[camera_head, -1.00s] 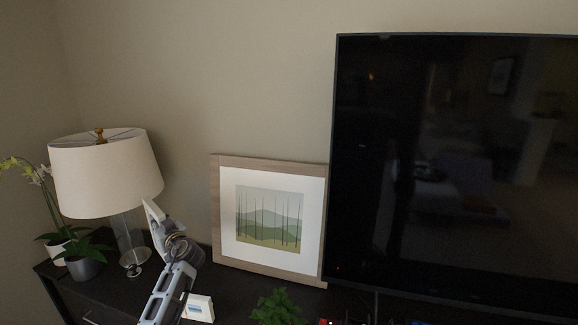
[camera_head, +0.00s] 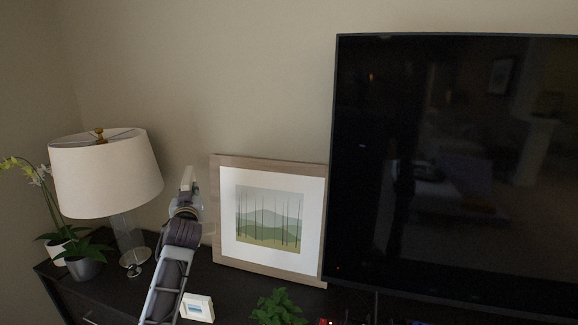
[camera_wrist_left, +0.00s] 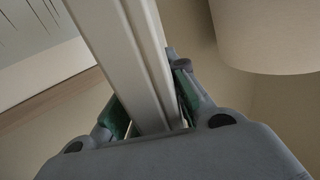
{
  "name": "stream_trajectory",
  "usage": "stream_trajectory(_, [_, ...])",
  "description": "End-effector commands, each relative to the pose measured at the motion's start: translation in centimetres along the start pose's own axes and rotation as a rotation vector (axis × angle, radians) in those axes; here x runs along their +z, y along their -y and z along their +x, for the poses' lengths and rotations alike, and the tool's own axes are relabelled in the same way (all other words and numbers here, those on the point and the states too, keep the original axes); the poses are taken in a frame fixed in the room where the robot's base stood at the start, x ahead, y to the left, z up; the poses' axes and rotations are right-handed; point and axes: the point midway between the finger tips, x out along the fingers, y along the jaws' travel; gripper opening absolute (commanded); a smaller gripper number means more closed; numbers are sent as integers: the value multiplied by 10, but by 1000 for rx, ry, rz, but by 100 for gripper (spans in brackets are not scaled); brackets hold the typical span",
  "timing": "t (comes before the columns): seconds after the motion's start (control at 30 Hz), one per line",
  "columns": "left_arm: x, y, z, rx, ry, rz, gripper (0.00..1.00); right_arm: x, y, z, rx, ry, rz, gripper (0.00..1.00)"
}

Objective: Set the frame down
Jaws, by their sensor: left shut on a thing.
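My left gripper (camera_head: 186,203) is raised above the dark sideboard, between the lamp and the large picture. It is shut on a slim, pale frame (camera_head: 187,180), seen nearly edge-on at its tips. In the left wrist view the frame (camera_wrist_left: 125,50) is a long cream bar with a grooved side, running up between the two fingers (camera_wrist_left: 147,92). Its face is not shown there. In the head view the frame shows above the sideboard top, apart from it. My right gripper is not in view.
A wood-framed landscape picture (camera_head: 228,230) leans on the wall just right of the gripper. A lamp (camera_head: 105,175) and potted plants (camera_head: 85,265) stand left. A small white item (camera_head: 198,307), a green plant (camera_head: 278,306) and a large television (camera_head: 450,160) are also there.

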Motion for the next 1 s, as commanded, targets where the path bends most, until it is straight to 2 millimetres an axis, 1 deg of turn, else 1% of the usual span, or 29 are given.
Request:
stream_trajectory(0.13, [-6,-11,-11,52,-4,5,0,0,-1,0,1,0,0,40])
stream_trajectory(0.33, [-9,-18,-20,89,-5,5,0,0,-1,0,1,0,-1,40])
stream_trajectory(1.0, [-8,-40,-50,192,-5,5,0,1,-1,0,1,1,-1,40])
